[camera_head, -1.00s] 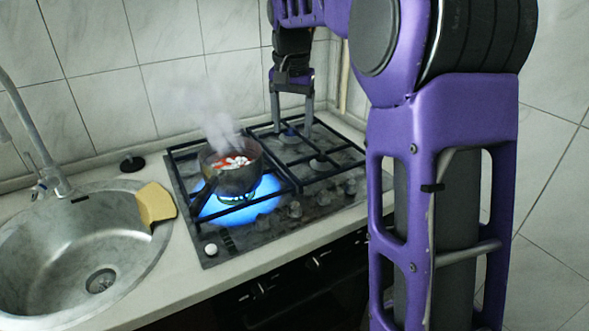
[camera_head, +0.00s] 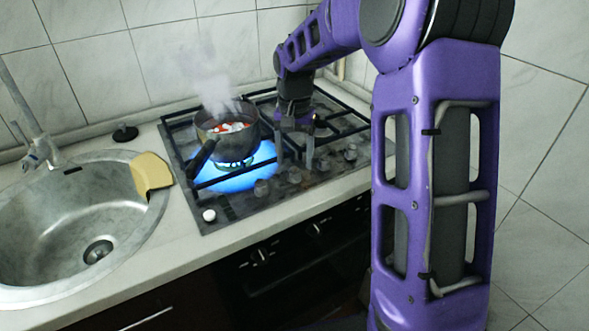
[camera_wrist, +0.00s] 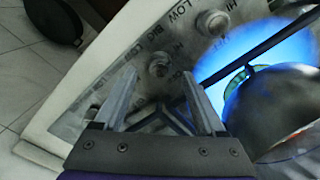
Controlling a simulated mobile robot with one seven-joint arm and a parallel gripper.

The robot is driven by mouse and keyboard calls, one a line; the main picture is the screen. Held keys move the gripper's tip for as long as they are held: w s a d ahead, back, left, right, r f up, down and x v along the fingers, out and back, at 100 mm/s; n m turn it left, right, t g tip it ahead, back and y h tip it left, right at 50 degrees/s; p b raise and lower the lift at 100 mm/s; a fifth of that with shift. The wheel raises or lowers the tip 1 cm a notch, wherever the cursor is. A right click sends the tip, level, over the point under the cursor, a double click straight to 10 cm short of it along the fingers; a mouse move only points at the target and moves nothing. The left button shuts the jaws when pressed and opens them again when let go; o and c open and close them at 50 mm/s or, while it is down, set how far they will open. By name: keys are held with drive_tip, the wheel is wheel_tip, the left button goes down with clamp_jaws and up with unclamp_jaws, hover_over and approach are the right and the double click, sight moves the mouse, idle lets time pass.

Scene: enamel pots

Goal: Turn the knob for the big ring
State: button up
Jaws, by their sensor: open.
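A row of grey knobs runs along the front of the gas hob (camera_head: 232,207), including one at the left (camera_head: 262,187) and one further right (camera_head: 350,152). My gripper (camera_head: 296,152) is open and points down over the hob, just behind the knob row and right of the pot. In the wrist view its fingers (camera_wrist: 160,76) are apart. One knob (camera_wrist: 158,65) shows between and just beyond the fingertips, untouched as far as I can see. Another knob (camera_wrist: 212,22) lies beyond. Printed labels read "BIG", "LOW" and "HI"; which knob "BIG" belongs to is unclear.
A dark pot (camera_head: 207,122) of red food steams over a large blue flame (camera_head: 250,172), close to my gripper's left; its handle points forward. Black grates cover the hob. A white button (camera_head: 209,215) sits front left. A sink (camera_head: 60,225) and yellow sponge (camera_head: 150,173) are left.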

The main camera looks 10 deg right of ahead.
sight(295, 169)
drive_tip(key=shift+f, duration=1.55)
